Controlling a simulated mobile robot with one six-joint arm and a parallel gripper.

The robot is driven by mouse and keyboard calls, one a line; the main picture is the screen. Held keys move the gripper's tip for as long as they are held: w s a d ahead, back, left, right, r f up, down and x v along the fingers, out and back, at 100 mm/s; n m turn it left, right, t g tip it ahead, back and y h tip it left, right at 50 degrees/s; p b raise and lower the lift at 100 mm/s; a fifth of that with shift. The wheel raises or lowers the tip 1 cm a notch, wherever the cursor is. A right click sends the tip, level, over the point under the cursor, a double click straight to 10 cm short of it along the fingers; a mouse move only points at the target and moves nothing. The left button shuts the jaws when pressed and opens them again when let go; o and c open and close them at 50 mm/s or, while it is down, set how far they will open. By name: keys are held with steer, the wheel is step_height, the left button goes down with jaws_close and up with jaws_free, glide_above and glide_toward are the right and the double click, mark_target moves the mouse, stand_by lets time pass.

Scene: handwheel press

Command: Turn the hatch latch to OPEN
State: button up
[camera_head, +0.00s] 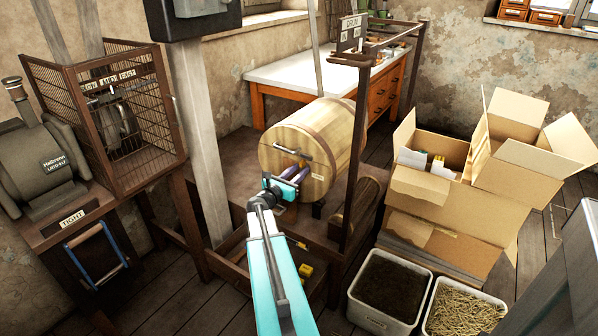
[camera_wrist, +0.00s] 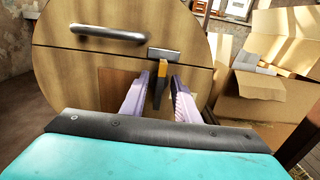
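The wooden drum (camera_head: 325,140) lies on its side with its round face toward me; the face fills the wrist view (camera_wrist: 60,60). A metal bar handle (camera_wrist: 107,33) crosses its upper part. Below and to the right of the handle is the hatch latch (camera_wrist: 157,82), a dark lever with a yellow part under a grey metal plate (camera_wrist: 164,54). The lever hangs down, slightly tilted. My gripper (camera_head: 292,172) is at the drum face, its two pale purple fingers (camera_wrist: 161,78) apart on either side of the lever. I cannot tell whether either finger touches it. No OPEN marking is readable.
A dark post (camera_head: 353,150) of the drum's frame stands close right of my gripper. A grey post (camera_head: 200,150) stands to the left. Open cardboard boxes (camera_head: 440,215) and a soil-filled bin (camera_head: 388,292) are at the right. A white-topped bench (camera_head: 290,74) is behind.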

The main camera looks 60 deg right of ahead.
steer(key=shift+d, duration=0.3)
jaws_close()
steer(key=shift+s+f+m+b, duration=0.15)
steer(key=shift+m+b, duration=0.25)
steer(key=shift+b, duration=0.3)
steer(key=shift+s+f+m+b, duration=0.2)
steer(key=shift+m+b, duration=2.65)
steer(key=shift+b, duration=1)
steer(key=shift+s+f+m+b, duration=0.15)
steer(key=shift+m+b, duration=2.75)
steer(key=shift+b, duration=0.9)
steer(key=shift+s+f+m+b, duration=0.2)
steer(key=shift+m+b, duration=2.65)
steer(key=shift+b, duration=1)
steer(key=shift+r, duration=0.1)
